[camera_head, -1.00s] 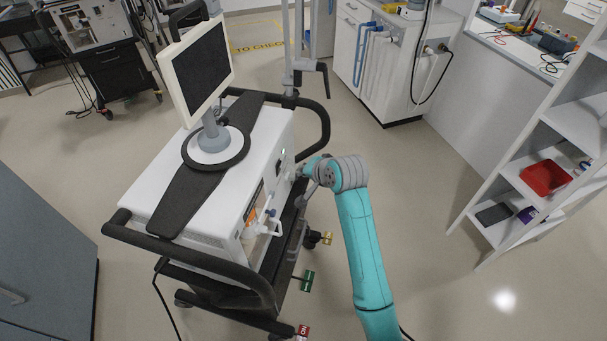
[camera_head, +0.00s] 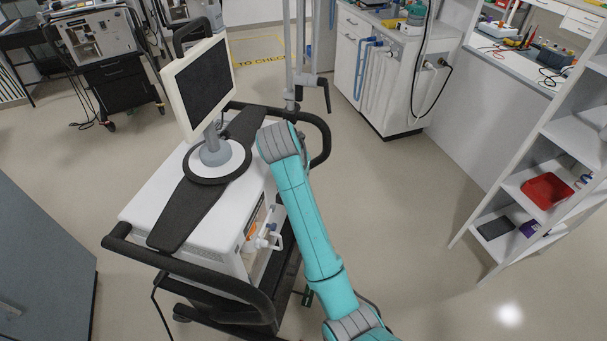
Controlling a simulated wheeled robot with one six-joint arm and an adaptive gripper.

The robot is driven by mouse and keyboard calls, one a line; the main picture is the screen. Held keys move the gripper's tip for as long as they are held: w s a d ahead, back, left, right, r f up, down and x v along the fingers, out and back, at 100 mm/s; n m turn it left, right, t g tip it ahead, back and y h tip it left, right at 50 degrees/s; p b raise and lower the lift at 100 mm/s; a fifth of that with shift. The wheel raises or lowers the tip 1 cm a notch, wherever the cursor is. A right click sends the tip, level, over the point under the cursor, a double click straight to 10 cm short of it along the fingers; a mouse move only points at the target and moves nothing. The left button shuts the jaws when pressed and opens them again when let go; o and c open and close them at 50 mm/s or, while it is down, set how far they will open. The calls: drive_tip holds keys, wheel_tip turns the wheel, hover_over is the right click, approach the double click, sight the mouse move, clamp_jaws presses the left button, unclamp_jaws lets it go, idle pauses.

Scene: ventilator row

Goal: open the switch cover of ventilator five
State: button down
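The ventilator (camera_head: 150,200) in front of me is a white box on a black cart. A tilted monitor (camera_head: 200,80) stands on its top on a round black base. My teal arm reaches over the cart's right side, and its grey end joint covers the far part of the ventilator's right side. My gripper is hidden behind the arm. The switch cover cannot be made out. White and blue fittings (camera_head: 266,238) show on the ventilator's near right side. No number is readable on the ventilator.
Black handle rails (camera_head: 190,272) ring the cart. A white shelf unit (camera_head: 560,140) with a red tray (camera_head: 546,190) stands at the right. A grey cabinet (camera_head: 45,265) is at the near left. The floor (camera_head: 410,220) between the cart and the shelf is clear.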

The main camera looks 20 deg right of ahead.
drive_tip(key=shift+a+r+h, duration=0.1)
drive_tip(key=shift+h, duration=0.2)
drive_tip(key=c, duration=1.3)
unclamp_jaws()
drive_tip(key=shift+w, duration=0.1)
